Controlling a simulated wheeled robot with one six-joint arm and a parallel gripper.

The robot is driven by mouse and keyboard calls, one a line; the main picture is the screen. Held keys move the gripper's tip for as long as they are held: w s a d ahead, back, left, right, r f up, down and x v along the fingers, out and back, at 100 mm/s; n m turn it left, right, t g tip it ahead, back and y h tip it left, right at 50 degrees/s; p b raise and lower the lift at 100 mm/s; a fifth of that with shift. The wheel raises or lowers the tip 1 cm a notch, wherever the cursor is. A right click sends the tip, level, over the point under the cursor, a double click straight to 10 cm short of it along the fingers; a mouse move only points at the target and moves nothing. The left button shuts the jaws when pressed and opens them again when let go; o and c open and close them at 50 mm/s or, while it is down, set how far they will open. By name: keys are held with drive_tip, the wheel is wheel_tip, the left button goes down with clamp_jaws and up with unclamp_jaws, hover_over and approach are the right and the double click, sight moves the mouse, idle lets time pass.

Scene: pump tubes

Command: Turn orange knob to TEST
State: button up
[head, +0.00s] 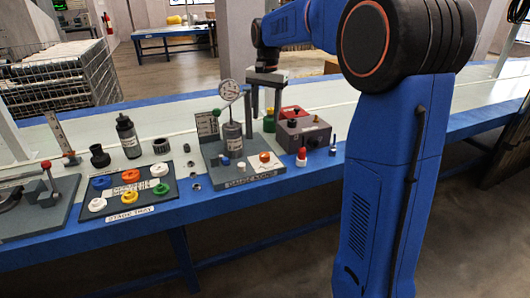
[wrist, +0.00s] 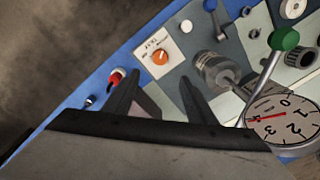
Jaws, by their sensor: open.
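The orange knob (wrist: 160,57) sits on a white labelled plate (wrist: 171,41) in the wrist view. Lettering on the plate, apparently TEST, lies above the knob; which way the knob points is too small to tell. In the head view the knob (head: 265,157) is at the front right of the grey pump fixture (head: 236,178). My gripper (wrist: 158,82) is open and empty, its two fingers apart, with the knob showing just beyond the gap between their tips. In the head view my gripper (head: 266,112) hangs above the back right of the fixture, apart from the knob.
A grey cylinder (wrist: 218,70) with a round gauge (wrist: 283,120) and a green-ended lever (wrist: 285,40) stands close by the fingers. A stage tray (head: 125,213) lies left.

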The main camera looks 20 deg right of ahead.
sight(265, 154)
wheel_tip(265, 154, down, 16)
drive_tip(key=shift+w+a+f, duration=0.1)
drive_tip(key=shift+w+a, duration=0.05)
idle(0.4)
drive_tip(key=shift+c, duration=0.6)
drive_tip(key=c, duration=0.9)
